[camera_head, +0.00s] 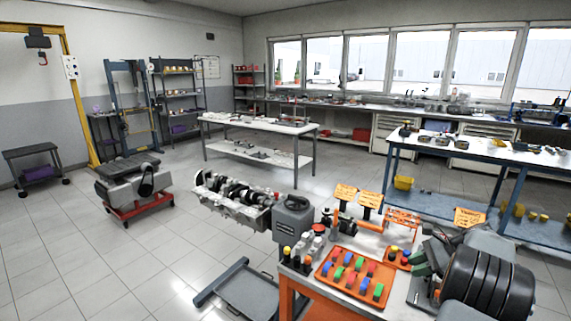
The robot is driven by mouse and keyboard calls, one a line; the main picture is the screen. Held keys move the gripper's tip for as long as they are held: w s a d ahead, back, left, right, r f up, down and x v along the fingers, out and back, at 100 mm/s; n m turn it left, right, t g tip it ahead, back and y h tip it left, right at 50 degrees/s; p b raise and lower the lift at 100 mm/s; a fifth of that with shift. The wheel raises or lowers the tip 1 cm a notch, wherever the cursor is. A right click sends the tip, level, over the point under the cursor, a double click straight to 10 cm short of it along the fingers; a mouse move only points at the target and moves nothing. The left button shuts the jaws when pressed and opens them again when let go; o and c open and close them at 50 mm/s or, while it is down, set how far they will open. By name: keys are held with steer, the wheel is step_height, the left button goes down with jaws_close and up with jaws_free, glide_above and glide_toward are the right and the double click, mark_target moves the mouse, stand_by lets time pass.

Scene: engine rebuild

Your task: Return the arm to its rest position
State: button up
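Part of my arm (489,281) fills the lower right corner, with dark ribbed and grey parts close to the camera. It stands in front of the right end of the orange-framed work cart (345,305). A dark green and black piece (432,258) shows at the arm's left side, over the cart top. I cannot tell whether it is part of my gripper or a thing on the cart. My gripper's fingertips cannot be made out, and nothing held is visible.
An orange tray (338,289) of coloured parts lies on the cart. An engine block with a crankshaft (233,197) is mounted left of it, above a dark floor frame (238,287). A blue-framed bench (470,153) stands behind at right. Open floor (100,255) lies at left.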

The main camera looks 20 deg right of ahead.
steer(key=a+r+n+g+h, duration=0.25)
steer(key=a+n, duration=0.25)
steer(key=a, duration=0.7)
steer(key=a+r+n+g+h, duration=0.25)
steer(key=a+n, duration=0.35)
steer(key=a, duration=0.6)
steer(key=s+a+n+t+h+p, duration=0.1)
steer(key=s+a+n+t+h, duration=0.1)
steer(key=s+a+n, duration=0.8)
steer(key=shift+a+f+n+t+h, duration=0.3)
steer(key=shift+a+f+n+t, duration=0.15)
steer(key=shift+a, duration=0.25)
